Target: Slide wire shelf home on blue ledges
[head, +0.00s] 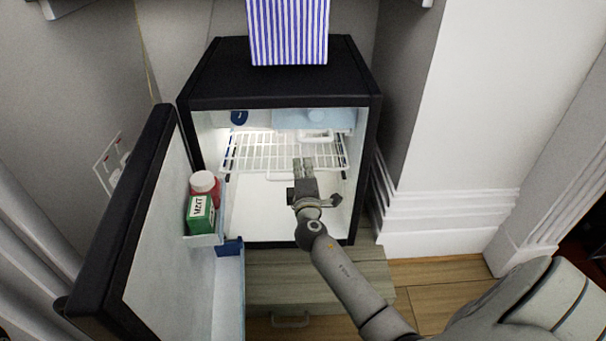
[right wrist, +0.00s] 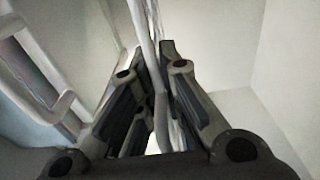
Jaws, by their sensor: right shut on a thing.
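The white wire shelf (head: 250,150) is inside the open black mini fridge (head: 280,88), spanning most of its width. My right gripper (head: 303,166) reaches in from the front and is shut on the shelf's front part. In the right wrist view, a white wire of the shelf (right wrist: 146,45) runs between the fingers of my right gripper (right wrist: 155,85). I cannot make out the blue ledges clearly, nor whether the shelf's sides rest on them. My left gripper is not in view.
The fridge door (head: 150,240) stands open at the left, with a red jar with a white lid (head: 205,185) and a green box (head: 200,214) on its rack. A pale blue item (head: 315,118) is above the shelf. A striped box (head: 288,30) stands on top. The fridge floor is clear.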

